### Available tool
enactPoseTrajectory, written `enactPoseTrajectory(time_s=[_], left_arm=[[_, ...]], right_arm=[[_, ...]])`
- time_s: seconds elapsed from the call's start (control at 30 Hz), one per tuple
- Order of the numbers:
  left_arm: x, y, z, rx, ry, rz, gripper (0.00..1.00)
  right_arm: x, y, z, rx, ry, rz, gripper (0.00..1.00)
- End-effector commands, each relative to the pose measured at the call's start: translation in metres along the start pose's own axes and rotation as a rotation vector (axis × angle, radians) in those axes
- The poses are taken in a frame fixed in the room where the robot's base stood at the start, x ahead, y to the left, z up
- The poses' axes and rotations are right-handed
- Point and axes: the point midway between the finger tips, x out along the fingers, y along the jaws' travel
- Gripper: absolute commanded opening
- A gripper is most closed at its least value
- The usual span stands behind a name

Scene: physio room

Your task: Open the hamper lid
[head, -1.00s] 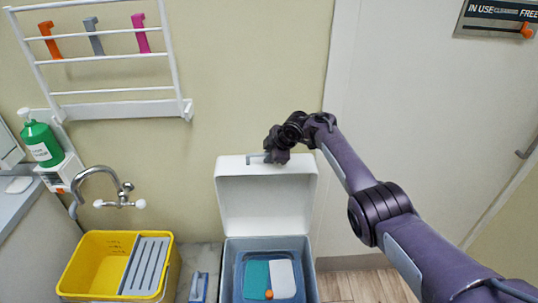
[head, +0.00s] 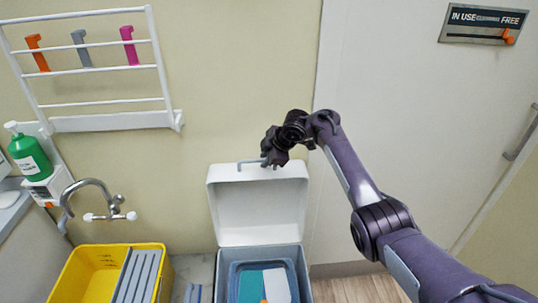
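The hamper (head: 302,262) is a grey-blue box at the bottom middle of the head view. Its white lid (head: 258,208) stands raised, upright at the back of the box near the wall, so the hamper is open. A grey bar handle (head: 250,163) sits at the lid's top edge. My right gripper (head: 270,157) is at the right end of this handle, at the lid's top. Its fingers are dark and seen partly from behind, so I cannot tell whether they are shut on the handle or apart from it. My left gripper is not in view.
Inside the hamper lies a blue tray (head: 235,270) with teal and white items. A yellow bin (head: 85,268) and a tap (head: 92,195) are on the left. A white wall rack (head: 120,122) hangs above. A door (head: 400,100) stands on the right.

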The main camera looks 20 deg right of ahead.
Motion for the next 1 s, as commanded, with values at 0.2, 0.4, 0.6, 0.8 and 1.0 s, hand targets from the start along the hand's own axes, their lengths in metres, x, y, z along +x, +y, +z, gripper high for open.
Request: enactPoseTrajectory(time_s=[0.2, 0.4, 0.6, 0.8, 1.0], left_arm=[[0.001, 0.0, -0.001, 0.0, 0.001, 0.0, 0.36], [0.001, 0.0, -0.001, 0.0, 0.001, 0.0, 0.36], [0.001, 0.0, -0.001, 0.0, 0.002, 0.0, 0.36], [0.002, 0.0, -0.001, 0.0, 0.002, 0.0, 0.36], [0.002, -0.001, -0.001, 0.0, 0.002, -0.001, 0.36]], right_arm=[[-0.024, 0.0, 0.0, -0.001, 0.0, 0.0, 0.22], [-0.028, -0.001, 0.0, 0.001, -0.001, -0.001, 0.22], [-0.028, -0.001, 0.0, 0.001, 0.0, -0.001, 0.22], [-0.023, -0.006, 0.002, 0.008, -0.011, 0.0, 0.22], [0.01, -0.055, 0.013, 0.099, -0.104, 0.03, 0.22]])
